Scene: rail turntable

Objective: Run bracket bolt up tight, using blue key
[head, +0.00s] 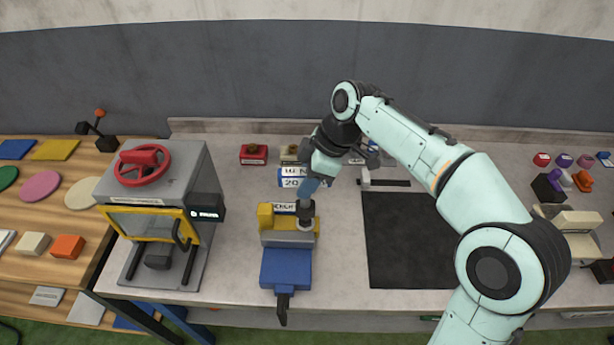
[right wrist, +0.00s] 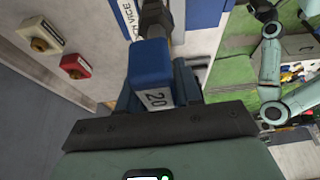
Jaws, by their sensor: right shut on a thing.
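The blue key (head: 309,187) stands roughly upright under my right gripper (head: 318,168), which is shut on its blue handle. The right wrist view shows the handle (right wrist: 150,62) marked 20 between the fingers (right wrist: 158,88). The key's dark lower end (head: 305,213) comes down at the yellow bracket (head: 265,216) in the blue bench vice (head: 285,266). The bolt is hidden beneath the key, and I cannot tell how far the key sits on it. My left gripper does not show.
A grey press (head: 160,180) with a red handwheel stands left of the vice. A black mat (head: 405,240) lies clear to the right. Small coloured parts (head: 560,180) lie at the far right.

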